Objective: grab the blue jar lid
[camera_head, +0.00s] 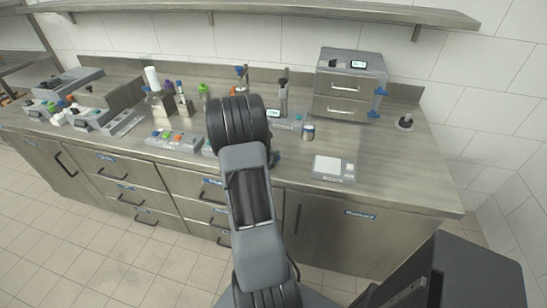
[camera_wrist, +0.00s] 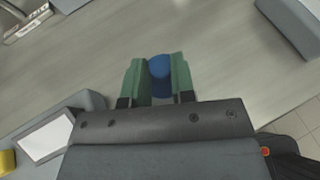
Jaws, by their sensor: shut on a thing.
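My gripper (camera_wrist: 157,60) has two green fingers, shut on the blue jar lid (camera_wrist: 160,78) in the wrist view. The lid is a rounded blue piece between the fingers, and its sides are partly covered by them. A bare worktop lies behind it. No jar that clearly belongs to the lid can be made out.
The steel worktop (camera_head: 400,165) has free room at the right. A grey device with a white plate (camera_head: 332,165) lies near its front edge. A drawer unit (camera_head: 350,82) stands at the back. A shelf (camera_head: 300,10) runs above.

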